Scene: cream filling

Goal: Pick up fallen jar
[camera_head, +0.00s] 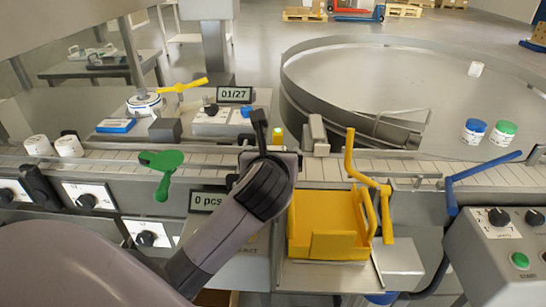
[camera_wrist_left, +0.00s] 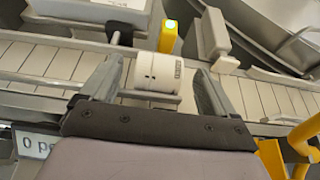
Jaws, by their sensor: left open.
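A white jar (camera_wrist_left: 157,72) lies on its side on the conveyor in the left wrist view, with small dark print near its right end. My left gripper (camera_wrist_left: 160,84) is open, with one finger on each side of the jar; I cannot tell whether they touch it. In the head view my left gripper (camera_head: 268,138) is over the conveyor and hides this jar. My right gripper is not in view.
A yellow sensor with a green light (camera_wrist_left: 168,35) stands just behind the jar. A yellow tray (camera_head: 325,244) and yellow bent bar (camera_head: 350,158) are at the right. White jars (camera_head: 40,146) stand left. Blue-lidded (camera_head: 473,134) and green-lidded (camera_head: 502,135) jars stand on the turntable.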

